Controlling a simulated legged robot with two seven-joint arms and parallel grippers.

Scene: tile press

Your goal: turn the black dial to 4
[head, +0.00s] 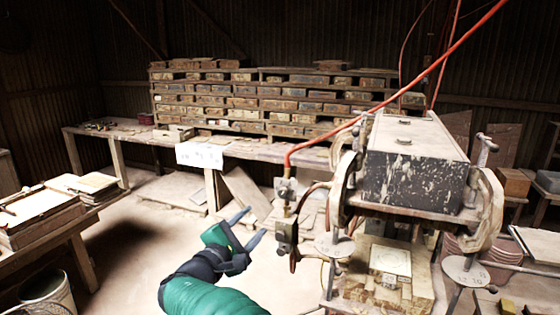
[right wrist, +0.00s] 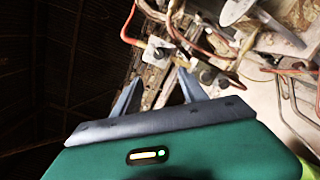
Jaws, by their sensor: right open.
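My right gripper (head: 256,220) is open and empty, in the lower middle of the head view. Its two grey fingers point right toward the press, just left of the hose fittings and apart from them in the picture. The right wrist view shows the same open fingers (right wrist: 160,76) with fittings beyond them. A small dark fitting (head: 286,233) hangs below a grey metal fitting (head: 285,188) on the press's left side. It may carry the black dial, but no number or pointer can be read. My left gripper is not in view.
The tile press (head: 415,165) stands at the right, with round plates (head: 335,246) low on it. A red hose (head: 340,130) runs down to the fittings. A bench (head: 255,150) with stacked tile racks stands behind. A table (head: 45,215) is at the left.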

